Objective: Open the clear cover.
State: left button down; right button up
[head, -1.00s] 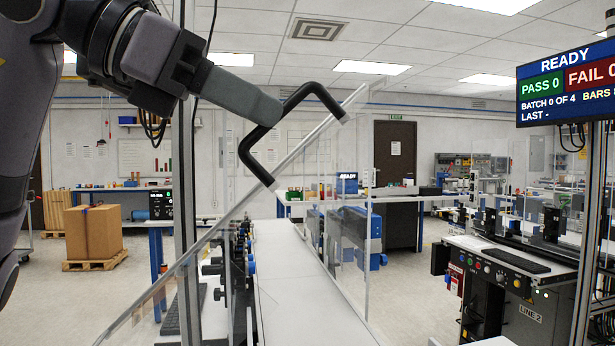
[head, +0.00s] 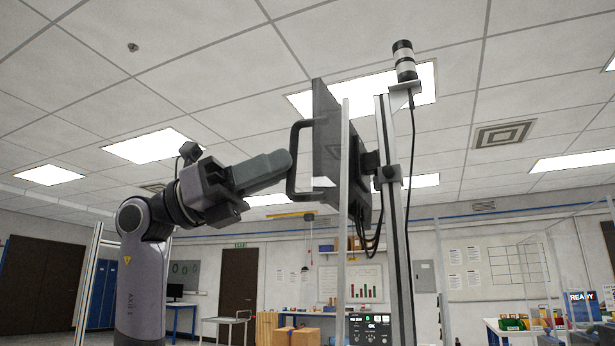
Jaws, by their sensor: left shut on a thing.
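My right gripper is out of view.
A dark screen housing (head: 327,135) is just behind the handle, on a metal post (head: 389,200) with a stack light (head: 404,62). Cables hang beside it. Clear panels (head: 575,260) stand at the right. The ceiling area above is clear.

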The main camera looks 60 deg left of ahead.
pick_arm(q)
jog(key=shift+s+a, duration=0.45)
jog(key=shift+a, duration=0.15)
jog(key=c, duration=1.2)
grip_release()
jog(key=shift+o, duration=0.2)
jog(key=shift+f, duration=0.1)
jog(key=b+v, duration=0.1)
jog(key=v, duration=0.6)
jog(key=shift+b, duration=0.35)
jog(key=shift+f, duration=0.1)
